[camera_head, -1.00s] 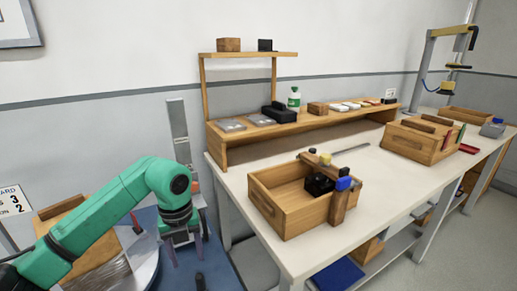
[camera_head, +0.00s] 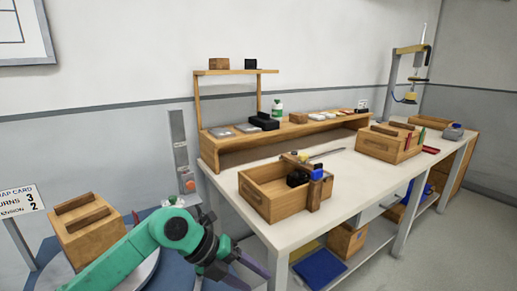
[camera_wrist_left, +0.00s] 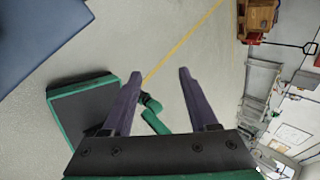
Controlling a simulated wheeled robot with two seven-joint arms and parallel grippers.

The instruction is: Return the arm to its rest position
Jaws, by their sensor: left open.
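My left arm is green and comes in from the lower left in the head view. Its gripper (camera_head: 228,277) hangs low beside the near left end of the white workbench (camera_head: 345,197), partly cut off by the bottom edge. In the left wrist view, its two dark fingers (camera_wrist_left: 160,76) are apart with nothing between their tips. My right gripper does not show clearly in either view.
An open wooden box (camera_head: 275,207) stands on the bench's near end. A slotted wooden box (camera_head: 88,228) sits on a round table (camera_head: 146,270) at left. A wooden shelf (camera_head: 225,152) runs along the wall. Open floor (camera_head: 455,220) lies right of the bench.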

